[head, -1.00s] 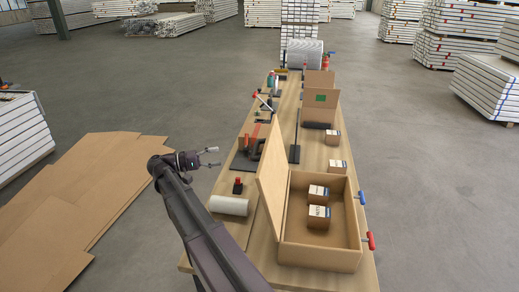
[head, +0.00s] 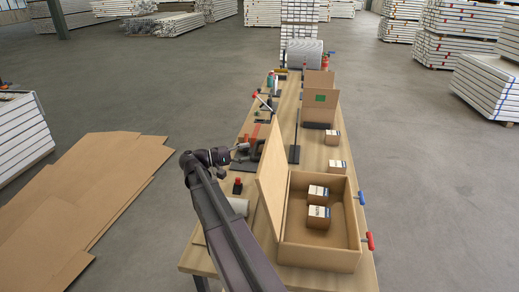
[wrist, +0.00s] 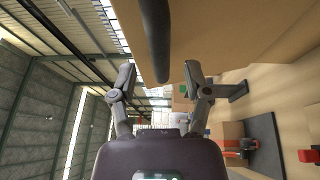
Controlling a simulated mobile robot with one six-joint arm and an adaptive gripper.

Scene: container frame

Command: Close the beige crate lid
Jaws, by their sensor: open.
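The beige crate (head: 287,255) stands open on the near right of the long table. Two small labelled boxes (head: 318,216) sit inside it. Its lid (head: 271,178) stands up nearly vertical along the crate's left side. My gripper (head: 246,147) is left of the lid, close to its far upper part in the head view, with my arm reaching up from the lower middle. A large tan panel, seemingly the lid (wrist: 225,30), fills the upper right there. Contact with the lid cannot be told.
A white roll (head: 239,206) and a red-capped item (head: 238,186) stand left of the lid. Two small boxes (head: 333,137) and an open carton (head: 320,106) stand beyond the crate. Blue (head: 361,197) and red handles (head: 370,241) stick out at the right edge.

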